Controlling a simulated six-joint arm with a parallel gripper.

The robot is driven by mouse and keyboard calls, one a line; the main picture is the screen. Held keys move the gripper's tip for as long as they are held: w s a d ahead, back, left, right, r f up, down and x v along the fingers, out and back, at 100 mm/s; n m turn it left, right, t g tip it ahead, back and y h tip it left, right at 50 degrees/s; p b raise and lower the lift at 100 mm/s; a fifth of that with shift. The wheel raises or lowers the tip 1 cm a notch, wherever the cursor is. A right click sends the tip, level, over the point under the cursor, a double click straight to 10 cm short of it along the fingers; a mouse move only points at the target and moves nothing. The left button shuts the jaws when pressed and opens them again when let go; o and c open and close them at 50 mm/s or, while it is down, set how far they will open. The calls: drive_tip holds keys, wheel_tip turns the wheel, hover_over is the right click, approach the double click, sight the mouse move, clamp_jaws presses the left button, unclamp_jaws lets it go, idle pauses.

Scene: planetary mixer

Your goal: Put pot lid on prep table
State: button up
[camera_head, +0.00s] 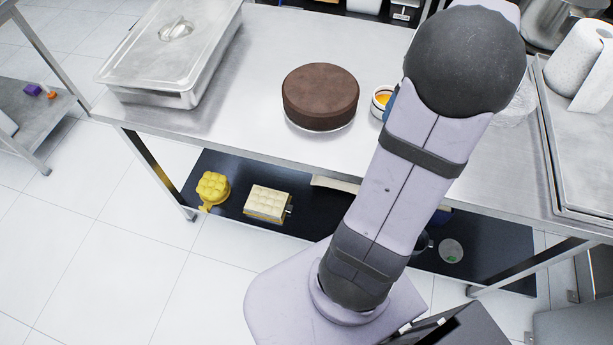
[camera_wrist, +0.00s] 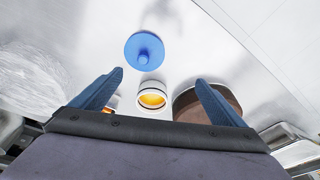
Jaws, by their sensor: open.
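The pot lid (camera_wrist: 145,50), a round blue disc with a central knob, appears to lie flat on the steel prep table (camera_head: 245,95). In the wrist view it is beyond my fingertips, at upper centre. A small open pot (camera_wrist: 152,97) with a white rim and orange contents stands near it, apart from it; it also shows in the head view (camera_head: 381,97), partly hidden by my arm. My gripper (camera_wrist: 159,76) is open and empty, its blue fingers either side of the pot in the picture.
A brown round cake (camera_head: 320,95) stands left of the pot in the head view. A lidded steel pan (camera_head: 175,50) is at the table's left end. A paper towel roll (camera_head: 580,62) and tray (camera_head: 585,150) are at right. Bare table lies between pan and cake.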

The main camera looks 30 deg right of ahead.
drive_tip(key=w+a+f+n+g+y, duration=0.1)
drive_tip(key=w+a, duration=0.1)
drive_tip(key=a, duration=0.8)
drive_tip(key=w+a+f+n, duration=0.1)
drive_tip(key=w+a+f, duration=0.15)
drive_tip(key=a, duration=0.65)
drive_tip(key=s+a+f+n, duration=0.1)
drive_tip(key=s+a, duration=0.2)
drive_tip(key=a, duration=0.4)
drive_tip(key=s+a+f+n+g, duration=0.1)
drive_tip(key=s+a, duration=0.3)
drive_tip(key=a, duration=0.4)
drive_tip(key=shift+a+f+g, duration=0.3)
drive_tip(key=shift+f, duration=0.2)
